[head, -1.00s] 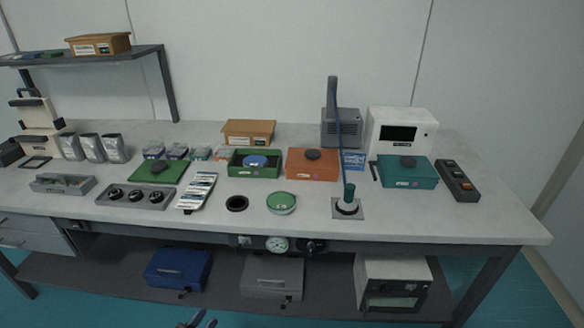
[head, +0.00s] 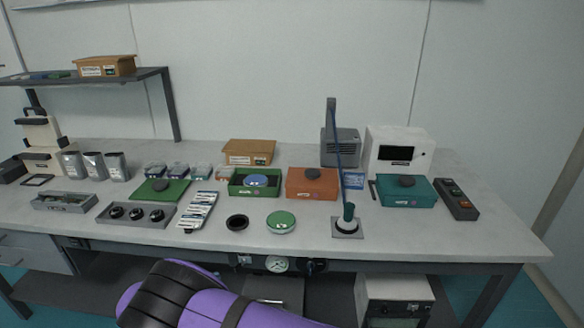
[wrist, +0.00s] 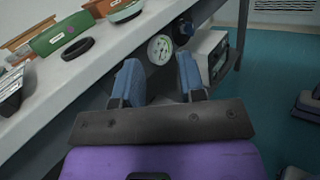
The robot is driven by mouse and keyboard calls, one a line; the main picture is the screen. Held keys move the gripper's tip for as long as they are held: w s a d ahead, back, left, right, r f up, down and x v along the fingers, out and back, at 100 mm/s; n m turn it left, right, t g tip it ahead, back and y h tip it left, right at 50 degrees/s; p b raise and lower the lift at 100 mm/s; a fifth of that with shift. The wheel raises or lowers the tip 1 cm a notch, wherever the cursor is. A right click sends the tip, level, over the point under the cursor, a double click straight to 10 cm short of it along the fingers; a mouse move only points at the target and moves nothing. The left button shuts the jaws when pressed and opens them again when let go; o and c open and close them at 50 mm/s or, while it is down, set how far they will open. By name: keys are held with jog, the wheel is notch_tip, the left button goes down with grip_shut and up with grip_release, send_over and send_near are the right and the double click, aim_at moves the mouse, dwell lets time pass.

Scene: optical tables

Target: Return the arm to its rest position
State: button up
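My gripper (wrist: 160,82) shows in the wrist view with two blue fingers spread apart and nothing between them. It is in front of the bench's front edge, with the round gauge (wrist: 160,49) visible beyond the fingers. In the head view, my purple and black arm crosses the bottom left of the picture in front of the bench. The fingers are hidden in the head view.
The workbench (head: 300,235) holds an open green box (head: 240,189), an orange box (head: 312,185), a teal box (head: 405,193) and a round green-lidded dish (head: 281,222) near the front edge. A white box (head: 397,290) stands on the lower shelf.

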jog(key=w+d+r+m+g+y, duration=0.1)
jog(key=w+d+r+m+g, duration=0.3)
jog(key=d+r, duration=0.45)
jog(key=w+d+r+m+g+y, duration=0.15)
jog(key=w+d+r+g, duration=0.3)
jog(key=r, duration=0.65)
jog(key=d+r+m+g+y, duration=0.3)
jog(key=d+r+m+y, duration=0.25)
jog(key=d+r, duration=1)
jog(key=s+d+r+m+y, duration=0.2)
jog(key=s+d+r+m, duration=0.1)
jog(key=s+d+r, duration=0.4)
jog(key=s+d+r+m+y, duration=0.25)
jog(key=s+d, duration=0.25)
jog(key=d, duration=0.4)
jog(key=s+d+m+t+y, duration=0.1)
jog(key=s+d+m+t, duration=0.1)
jog(key=s, duration=0.6)
jog(key=s+d+m+t+y, duration=0.2)
jog(key=s+d+m+t, duration=0.1)
jog(key=s, duration=0.6)
jog(key=shift+s+d+r+m, duration=0.25)
jog(key=shift+d+m, duration=0.3)
jog(key=shift+m, duration=0.5)
jog(key=shift+t, duration=0.25)
